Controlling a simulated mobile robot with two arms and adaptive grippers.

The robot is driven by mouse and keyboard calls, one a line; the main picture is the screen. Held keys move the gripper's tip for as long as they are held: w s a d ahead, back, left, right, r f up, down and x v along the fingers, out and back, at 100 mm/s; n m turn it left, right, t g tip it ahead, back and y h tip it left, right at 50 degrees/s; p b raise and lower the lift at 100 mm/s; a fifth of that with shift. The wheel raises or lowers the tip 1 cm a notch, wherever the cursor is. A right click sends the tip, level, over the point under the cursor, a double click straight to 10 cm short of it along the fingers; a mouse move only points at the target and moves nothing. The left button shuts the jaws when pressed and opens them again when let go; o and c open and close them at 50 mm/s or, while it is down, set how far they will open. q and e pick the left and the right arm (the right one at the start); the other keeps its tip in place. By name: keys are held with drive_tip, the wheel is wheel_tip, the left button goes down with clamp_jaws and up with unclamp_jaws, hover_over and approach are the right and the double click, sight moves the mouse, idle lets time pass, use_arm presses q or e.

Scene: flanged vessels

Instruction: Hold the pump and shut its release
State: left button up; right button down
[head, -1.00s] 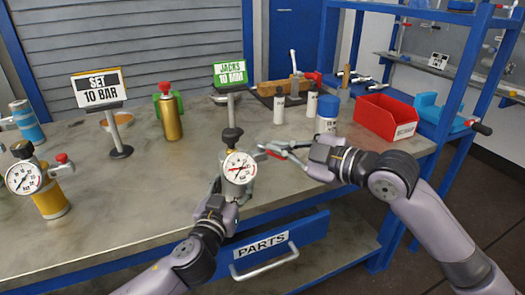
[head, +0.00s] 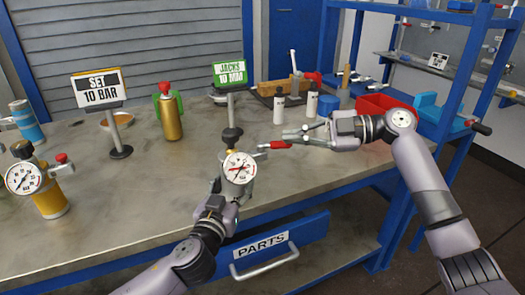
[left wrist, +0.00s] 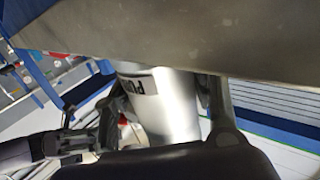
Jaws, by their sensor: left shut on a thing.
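The pump is a pale cylinder with a round dial gauge (head: 239,168) and a black knob on top (head: 232,133), near the bench's front edge. My left gripper (head: 229,190) is shut on its body. In the left wrist view the pump's labelled pale body (left wrist: 165,100) sits between my fingers. A red lever (head: 279,145) points right from beside the gauge. My right gripper (head: 291,140) comes from the right with its fingers spread, its tips by the lever's outer end. Whether they touch it is unclear.
A "SET 10 BAR" sign (head: 97,88), a gold cylinder (head: 171,117) and a "JACKS 10 MM" sign (head: 230,73) stand behind. A gold gauged unit (head: 50,201) is at left. White bottles (head: 279,108) and a red bin (head: 375,105) stand at back right.

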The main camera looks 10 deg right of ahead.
drive_tip(key=shift+w+d, duration=0.15)
drive_tip(key=shift+w, duration=0.6)
drive_tip(key=shift+w+f, duration=0.1)
drive_tip(key=s+d+r, duration=0.1)
drive_tip(key=d+r, duration=0.3)
drive_tip(key=d, duration=0.6)
drive_tip(key=shift+s+d+r, duration=0.15)
drive_tip(key=shift+d+r, duration=0.15)
drive_tip(key=shift+r, duration=0.05)
idle(1.2)
use_arm(q)
drive_tip(key=o, duration=1.7)
drive_tip(key=shift+c, duration=0.2)
